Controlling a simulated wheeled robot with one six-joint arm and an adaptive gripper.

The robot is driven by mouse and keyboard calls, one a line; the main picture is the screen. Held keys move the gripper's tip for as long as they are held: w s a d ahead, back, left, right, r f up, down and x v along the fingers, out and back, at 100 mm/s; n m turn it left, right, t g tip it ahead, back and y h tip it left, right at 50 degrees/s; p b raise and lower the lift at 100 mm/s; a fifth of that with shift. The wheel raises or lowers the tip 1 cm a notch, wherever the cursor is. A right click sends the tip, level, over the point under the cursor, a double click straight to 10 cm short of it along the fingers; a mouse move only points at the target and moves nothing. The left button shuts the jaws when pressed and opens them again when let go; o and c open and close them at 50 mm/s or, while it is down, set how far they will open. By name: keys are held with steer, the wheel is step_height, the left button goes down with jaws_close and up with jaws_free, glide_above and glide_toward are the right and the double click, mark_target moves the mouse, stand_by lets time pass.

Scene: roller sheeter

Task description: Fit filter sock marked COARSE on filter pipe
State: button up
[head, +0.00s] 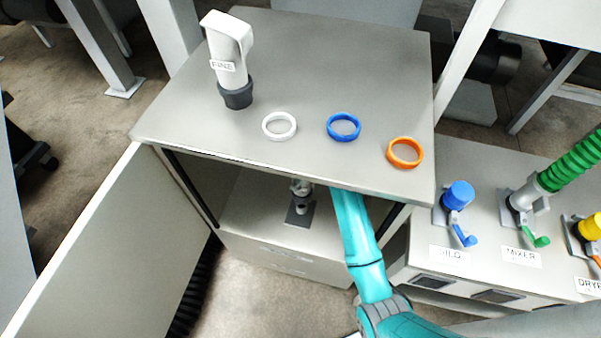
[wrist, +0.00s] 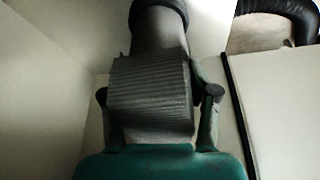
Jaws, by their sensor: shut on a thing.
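My gripper (wrist: 156,95) is shut on a grey filter sock (wrist: 158,45) with a dark cuff at its far end. A ribbed grey face of the held piece fills the space between the fingers. No COARSE mark is readable on it. In the head view my arm reaches under the cabinet top, which hides my gripper and the held sock. A short pipe (head: 303,205) on a dark base plate stands inside the cabinet, partly covered by the top; it looks like the filter pipe. A white sock marked FINE (head: 230,62), with a dark cuff, stands on the cabinet top.
A white ring (head: 279,125), a blue ring (head: 344,127) and an orange ring (head: 405,153) lie on the cabinet top (head: 330,60). The cabinet door (head: 110,240) stands open at left. A bench with coloured couplings (head: 458,195) is at right. Cabinet walls surround my gripper closely.

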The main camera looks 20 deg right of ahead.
steer(key=shift+f, duration=2.15)
steer(key=shift+f, duration=2.45)
stand_by(0.8)
steer(key=o, duration=1.4)
steer(key=v, duration=1.2)
steer(key=shift+a, duration=0.1)
